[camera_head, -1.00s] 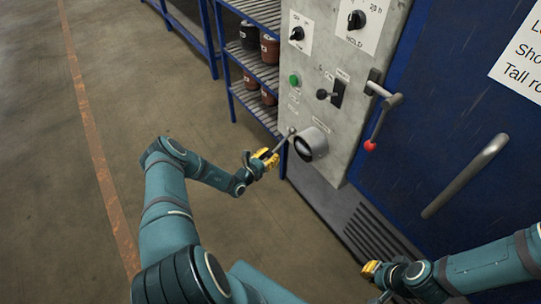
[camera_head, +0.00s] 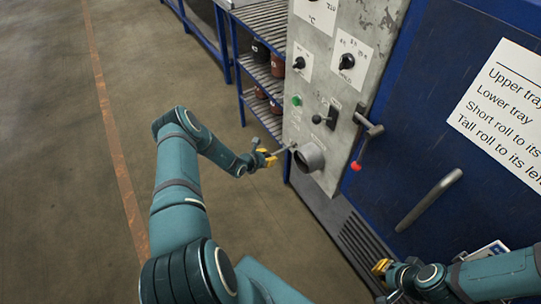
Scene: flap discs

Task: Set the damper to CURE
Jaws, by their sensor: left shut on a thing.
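The damper (camera_head: 310,157) is a round grey stub low on the grey control panel, with a thin metal lever (camera_head: 284,150) at its left. My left gripper (camera_head: 268,158), with yellow fingers, is shut on the outer end of the lever, left of the stub. The lever points left and slightly down in the picture. The damper's labels, CURE among them, are too small to read. My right gripper (camera_head: 381,268) is low at the right, in front of the blue door and apart from the damper; its jaw opening is unclear.
Above the damper are a green button (camera_head: 297,101), a black switch (camera_head: 332,117) and black knobs (camera_head: 346,61). A shelf with jars (camera_head: 275,65) stands behind at the left. The floor at left is clear.

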